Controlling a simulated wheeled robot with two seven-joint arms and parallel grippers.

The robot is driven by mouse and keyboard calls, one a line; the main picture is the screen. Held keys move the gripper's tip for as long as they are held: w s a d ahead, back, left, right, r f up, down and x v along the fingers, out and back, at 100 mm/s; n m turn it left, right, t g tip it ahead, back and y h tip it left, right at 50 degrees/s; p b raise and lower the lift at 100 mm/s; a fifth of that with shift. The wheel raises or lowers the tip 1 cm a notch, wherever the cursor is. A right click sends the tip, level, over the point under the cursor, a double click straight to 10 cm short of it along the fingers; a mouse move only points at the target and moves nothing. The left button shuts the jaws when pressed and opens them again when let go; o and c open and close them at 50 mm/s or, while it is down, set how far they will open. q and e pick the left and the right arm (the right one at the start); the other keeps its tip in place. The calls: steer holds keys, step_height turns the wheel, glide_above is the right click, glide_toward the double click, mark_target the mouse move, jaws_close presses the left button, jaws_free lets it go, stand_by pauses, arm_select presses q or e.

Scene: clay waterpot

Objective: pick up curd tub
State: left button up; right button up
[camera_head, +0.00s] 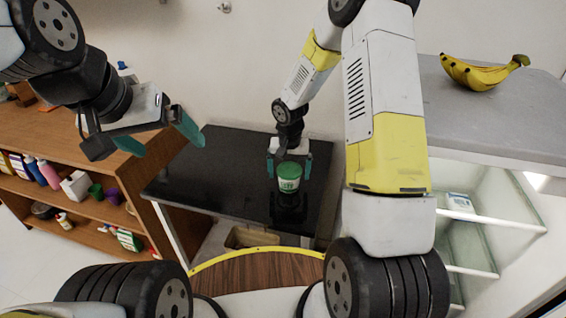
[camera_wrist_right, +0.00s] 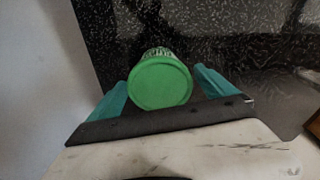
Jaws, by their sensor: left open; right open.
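The curd tub (camera_head: 289,176) is a small white and green tub with a green lid, upright at the dark table. My right gripper (camera_head: 289,166) is at the tub with one finger on each side, open. In the right wrist view the tub's green lid (camera_wrist_right: 160,82) sits between the two teal fingers of the right gripper (camera_wrist_right: 160,90). I cannot tell whether either finger touches it. My left gripper (camera_head: 188,135) is open and empty, high at the left, away from the tub.
The black speckled table (camera_head: 225,165) is otherwise largely clear. A wooden shelf (camera_head: 95,210) with bottles and boxes stands at the left. A grey counter (camera_head: 490,120) with bananas (camera_head: 483,74) is at the right, above glass shelves. A wall runs close behind the table.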

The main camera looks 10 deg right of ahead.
steer(key=c, duration=1.8)
steer(key=shift+o, duration=0.2)
